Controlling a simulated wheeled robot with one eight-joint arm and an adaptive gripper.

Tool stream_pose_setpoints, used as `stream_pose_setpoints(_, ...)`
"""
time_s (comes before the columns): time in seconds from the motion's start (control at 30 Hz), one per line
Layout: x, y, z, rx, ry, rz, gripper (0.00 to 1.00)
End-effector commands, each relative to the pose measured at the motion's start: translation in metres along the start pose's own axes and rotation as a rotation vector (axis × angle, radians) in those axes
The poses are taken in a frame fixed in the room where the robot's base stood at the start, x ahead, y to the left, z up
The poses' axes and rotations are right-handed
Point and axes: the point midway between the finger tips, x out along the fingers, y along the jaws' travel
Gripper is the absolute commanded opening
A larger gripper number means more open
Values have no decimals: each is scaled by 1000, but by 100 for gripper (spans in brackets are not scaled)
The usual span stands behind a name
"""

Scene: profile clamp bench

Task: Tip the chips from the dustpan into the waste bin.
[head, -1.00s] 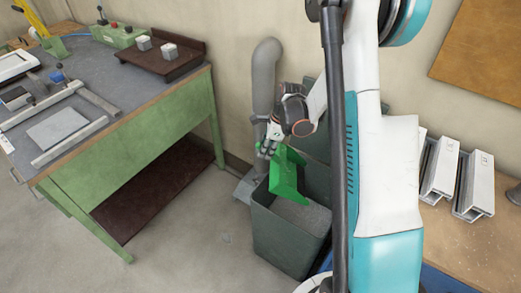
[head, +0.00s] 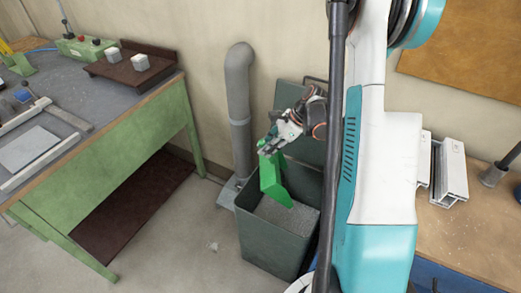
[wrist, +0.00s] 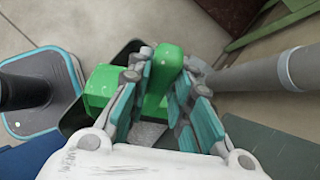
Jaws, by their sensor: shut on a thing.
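The green dustpan (head: 272,180) hangs steeply tilted over the open top of the waste bin (head: 268,240), its pan end pointing down at the bin. My gripper (head: 272,147) is shut on the dustpan's handle, just above the bin's rim. In the wrist view the green handle (wrist: 163,75) lies between the two fingers, with the dustpan's body (wrist: 97,88) to the left. Grey chips (head: 290,215) fill the bin up close to its rim. I cannot tell whether any chips remain in the pan.
A grey pipe (head: 239,110) rises from the floor just left of the bin. A green workbench (head: 130,155) stands at the left, and a wooden bench (head: 470,225) with metal profiles (head: 450,170) at the right. A small pale scrap (head: 213,246) lies on the floor.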

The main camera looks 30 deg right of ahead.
Motion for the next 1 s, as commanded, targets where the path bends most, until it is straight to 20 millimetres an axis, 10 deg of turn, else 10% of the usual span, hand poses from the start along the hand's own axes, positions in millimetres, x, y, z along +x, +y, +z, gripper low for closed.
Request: stream_pose_setpoints(1.0,-58,-1,-64,1,-330,-1,0)
